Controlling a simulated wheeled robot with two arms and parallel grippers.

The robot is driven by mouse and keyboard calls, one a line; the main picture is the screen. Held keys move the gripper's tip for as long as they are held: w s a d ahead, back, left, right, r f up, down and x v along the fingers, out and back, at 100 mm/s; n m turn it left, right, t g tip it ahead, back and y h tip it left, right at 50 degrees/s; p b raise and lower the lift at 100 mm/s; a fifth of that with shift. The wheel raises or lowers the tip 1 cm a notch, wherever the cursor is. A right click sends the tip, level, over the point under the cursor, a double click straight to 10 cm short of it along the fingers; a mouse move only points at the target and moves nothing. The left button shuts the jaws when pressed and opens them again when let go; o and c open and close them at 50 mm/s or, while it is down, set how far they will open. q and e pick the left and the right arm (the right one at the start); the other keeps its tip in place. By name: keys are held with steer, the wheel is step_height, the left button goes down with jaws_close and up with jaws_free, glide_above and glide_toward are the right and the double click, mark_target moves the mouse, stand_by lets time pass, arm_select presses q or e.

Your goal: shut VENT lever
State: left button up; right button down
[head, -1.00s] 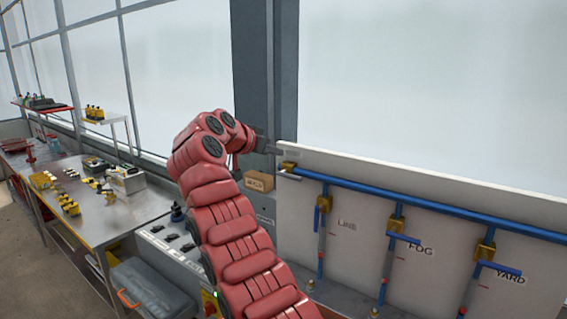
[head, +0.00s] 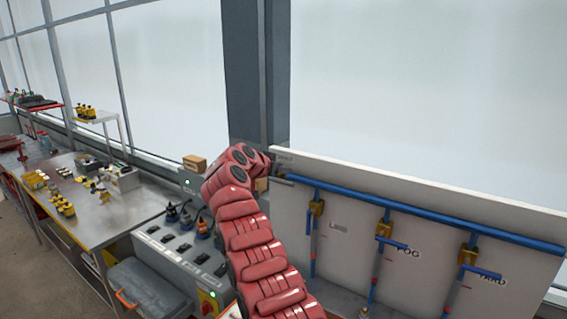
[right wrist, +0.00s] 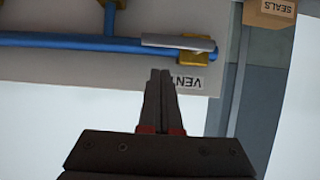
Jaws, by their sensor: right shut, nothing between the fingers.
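The VENT lever (right wrist: 178,42) is a grey bar in the right wrist view. It lies nearly along the blue pipe, at the pipe's end by a yellow valve body (right wrist: 194,58). The VENT label (right wrist: 188,82) is on the white panel beside it, upside down in this view. My right gripper (right wrist: 160,73) is shut and empty. Its fingertips appear just short of the lever and valve, beside the label; I cannot tell whether they touch anything. In the head view my red right arm hides the gripper and most of the VENT valve. My left gripper is not in view.
The white panel (head: 345,270) also carries valves for FOG (head: 383,229) and YARD (head: 467,256), with blue handles, on one blue pipe (head: 430,212). A grey post (head: 242,70) stands behind. A switch box (head: 170,245) and a metal workbench (head: 110,215) are left.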

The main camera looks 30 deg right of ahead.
step_height(320, 180, down, 2)
steer(key=shift+s+a+p, duration=0.15)
steer(key=shift+p, duration=0.35)
step_height(320, 180, down, 8)
steer(key=w+m+t+b, duration=0.1)
steer(key=m+t+b, duration=0.85)
steer(key=b, duration=1.85)
steer(key=s+a+r+m+g+b, duration=0.1)
steer(key=s+a, duration=0.4)
steer(key=s, duration=0.5)
steer(key=shift+s+r+g+b, duration=0.3)
steer(key=shift+r+b, duration=0.3)
steer(key=shift+b, duration=0.4)
